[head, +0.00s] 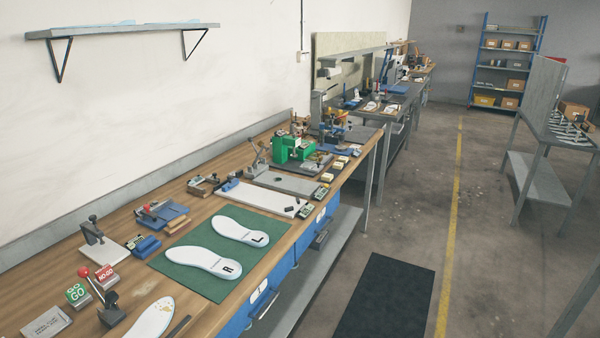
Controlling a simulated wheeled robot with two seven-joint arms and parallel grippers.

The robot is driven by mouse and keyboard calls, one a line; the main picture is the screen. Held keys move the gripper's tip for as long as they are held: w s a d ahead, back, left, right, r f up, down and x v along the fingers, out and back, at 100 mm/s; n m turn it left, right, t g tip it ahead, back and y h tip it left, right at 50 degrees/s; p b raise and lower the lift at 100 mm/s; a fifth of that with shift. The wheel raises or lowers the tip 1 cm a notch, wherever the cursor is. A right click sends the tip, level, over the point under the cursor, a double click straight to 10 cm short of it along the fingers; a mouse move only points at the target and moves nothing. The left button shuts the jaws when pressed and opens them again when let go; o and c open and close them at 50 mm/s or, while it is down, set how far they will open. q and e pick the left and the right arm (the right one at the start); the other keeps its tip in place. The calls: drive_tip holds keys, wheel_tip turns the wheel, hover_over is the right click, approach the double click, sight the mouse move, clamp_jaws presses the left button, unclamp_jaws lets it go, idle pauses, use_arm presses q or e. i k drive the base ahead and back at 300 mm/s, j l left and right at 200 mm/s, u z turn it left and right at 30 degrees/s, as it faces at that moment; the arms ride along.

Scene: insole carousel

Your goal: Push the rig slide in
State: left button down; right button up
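Several small rigs stand along the wooden bench. A green rig (291,148) with upright parts stands toward the bench's far end, with a dark flat plate (316,163) at its right. A grey flat plate (287,183) and a white flat plate (262,199) lie in front of it. A grey lever fixture (257,157) stands to its left. I cannot tell which part is the rig slide or how far in it sits. Neither of my grippers is in view.
A green mat (205,286) holds two white insoles marked R and L. A red-knobbed lever (104,300) and GO and NO-GO blocks are at near left. A blue drawer (262,300) is under the bench edge. The floor at right is open, with a dark mat (385,300).

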sight(309, 166)
drive_tip(key=i+l, duration=0.1)
drive_tip(key=l, duration=0.2)
drive_tip(key=i+l, duration=0.15)
drive_tip(key=l, duration=0.15)
drive_tip(key=i+l+u, duration=0.15)
drive_tip(key=u, duration=0.3)
drive_tip(key=i+l+u, duration=0.3)
drive_tip(key=u, duration=0.2)
drive_tip(key=i+l, duration=0.2)
drive_tip(key=l, duration=0.15)
drive_tip(key=i+l+u, duration=0.1)
drive_tip(key=l, duration=0.25)
drive_tip(key=i+l, duration=0.3)
drive_tip(key=i+l+u, duration=0.1)
drive_tip(key=l, duration=0.35)
drive_tip(key=i+l, duration=0.25)
drive_tip(key=l, duration=0.15)
drive_tip(key=i+l+u, duration=0.1)
drive_tip(key=l, duration=0.25)
drive_tip(key=i+l, duration=0.25)
drive_tip(key=l, duration=0.15)
drive_tip(key=u, duration=0.05)
